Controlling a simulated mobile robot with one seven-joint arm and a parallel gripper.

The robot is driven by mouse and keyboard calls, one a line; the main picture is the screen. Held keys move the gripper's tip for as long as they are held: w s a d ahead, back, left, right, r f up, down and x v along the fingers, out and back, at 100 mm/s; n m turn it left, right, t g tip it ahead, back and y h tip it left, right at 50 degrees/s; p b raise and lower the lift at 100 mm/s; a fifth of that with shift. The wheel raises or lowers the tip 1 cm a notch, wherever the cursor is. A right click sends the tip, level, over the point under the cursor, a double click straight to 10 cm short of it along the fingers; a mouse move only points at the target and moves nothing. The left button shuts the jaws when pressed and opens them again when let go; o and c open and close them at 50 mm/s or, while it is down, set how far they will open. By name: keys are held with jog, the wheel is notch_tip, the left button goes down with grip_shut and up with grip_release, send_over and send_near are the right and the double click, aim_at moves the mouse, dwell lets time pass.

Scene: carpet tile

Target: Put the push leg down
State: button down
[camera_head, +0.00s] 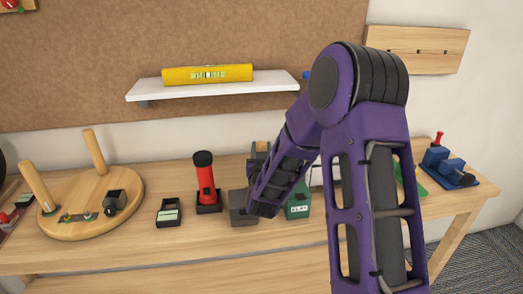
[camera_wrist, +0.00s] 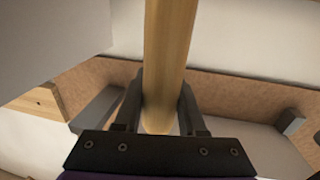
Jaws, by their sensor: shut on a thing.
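My gripper (camera_wrist: 159,108) is shut on a long, round, pale wooden leg (camera_wrist: 168,45) in the wrist view. The leg runs between the two dark fingers to the top edge of the picture, and its far end is out of view. In the head view my purple arm reaches down over the middle of the table, and I cannot make out the held leg or the fingertips there. A round wooden board (camera_head: 75,230) lies at the left of the table with two similar wooden legs standing up from it, one (camera_head: 38,187) at left and one (camera_head: 95,152) at the back.
On the wooden table (camera_head: 130,270) stand a red-and-black torch (camera_head: 205,182), a small dark tray (camera_head: 169,212), a green box (camera_head: 299,204) and a blue tool (camera_head: 448,168). A white shelf (camera_head: 215,88) with a yellow level (camera_head: 208,74) hangs above. The table's front strip is clear.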

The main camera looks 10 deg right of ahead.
jog(key=shift+f, duration=0.15)
jog(key=shift+c, duration=2.4)
grip_release()
jog(key=shift+r, duration=0.25)
jog(key=s+a, duration=0.2)
jog(key=s, duration=1)
